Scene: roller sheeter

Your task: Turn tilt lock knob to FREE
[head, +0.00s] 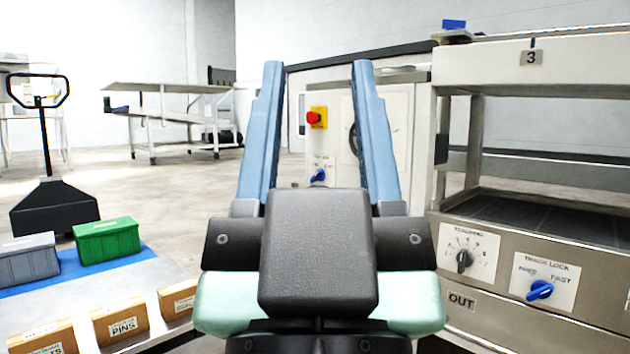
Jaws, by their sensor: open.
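My gripper (317,68) is open, with its two blue fingers apart and nothing between them. Through the gap I see a pale machine panel standing beyond. On it is a small blue knob (318,176) under lettering too small to read; I cannot tell its setting or confirm that it is the tilt lock. The fingers frame this knob in the picture but appear well short of it. Another blue knob (540,290), at the right, sits on a plate that appears to read TRACK LOCK, with FREE and FAST marks.
A red button on a yellow box (317,117) and a partly hidden dark handwheel (354,139) are on the far panel. A black dial (464,261) is on the right machine. Left are a bench with bins (107,239), a pallet jack (53,212) and open floor.

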